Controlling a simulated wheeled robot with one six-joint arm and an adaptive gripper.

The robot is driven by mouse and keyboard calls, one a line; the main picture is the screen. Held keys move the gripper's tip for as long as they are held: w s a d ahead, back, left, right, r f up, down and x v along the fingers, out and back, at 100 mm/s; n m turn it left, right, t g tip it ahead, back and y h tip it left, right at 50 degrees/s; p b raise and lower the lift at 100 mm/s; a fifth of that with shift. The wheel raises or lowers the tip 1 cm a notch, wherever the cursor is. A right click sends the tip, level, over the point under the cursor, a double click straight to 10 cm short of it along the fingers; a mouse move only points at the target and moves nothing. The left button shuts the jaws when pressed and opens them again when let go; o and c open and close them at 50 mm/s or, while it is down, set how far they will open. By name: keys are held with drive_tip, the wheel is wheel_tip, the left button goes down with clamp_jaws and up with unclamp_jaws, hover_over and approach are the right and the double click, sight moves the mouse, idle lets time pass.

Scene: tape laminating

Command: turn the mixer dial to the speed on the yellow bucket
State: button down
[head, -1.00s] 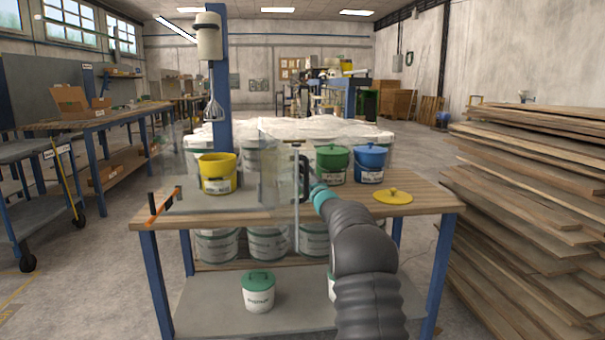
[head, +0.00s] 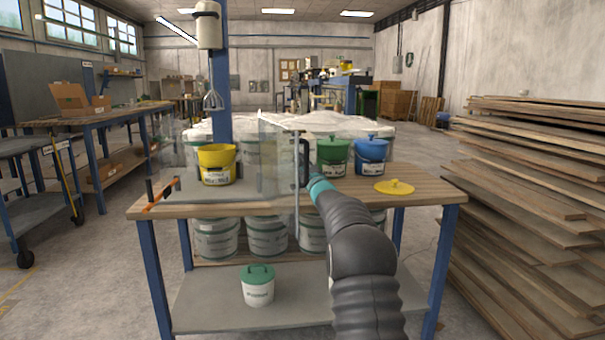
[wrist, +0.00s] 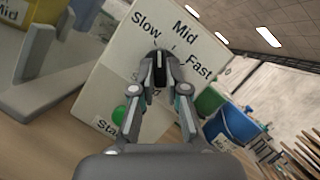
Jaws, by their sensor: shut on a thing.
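The mixer dial, a black knob (wrist: 158,57) with a white mark, sits on a pale control panel (wrist: 120,75) printed Slow, Mid and Fast. My gripper (wrist: 163,78) is shut on the knob. The white mark points up the wrist picture, between Slow and Mid; the fingers hide part of the dial, so its exact setting is unclear. The yellow bucket (head: 217,158) stands under the mixer whisk (head: 213,101), left of my arm. A label reading Mid (wrist: 8,12) shows on it at the wrist view's upper left. In the head view the gripper is hidden.
A clear guard (head: 279,150) with a dark handle (head: 304,160) stands left of my arm. Green (head: 333,152) and blue (head: 371,154) buckets and a yellow lid (head: 394,187) are on the table's right. A green button (wrist: 119,114) lies below the dial.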

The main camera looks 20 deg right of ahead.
drive_tip(key=m+h+b, duration=0.1)
drive_tip(key=m+b, duration=0.2)
drive_tip(key=m+h+b, duration=0.2)
drive_tip(key=m+b, duration=0.1)
drive_tip(key=shift+a+f+t+b, duration=0.15)
drive_tip(key=shift+f+t+b, duration=0.05)
drive_tip(key=shift+t+b, duration=0.1)
drive_tip(key=shift+r+m, duration=0.1)
drive_tip(key=shift+m, duration=0.4)
drive_tip(key=c, duration=1.2)
unclamp_jaws()
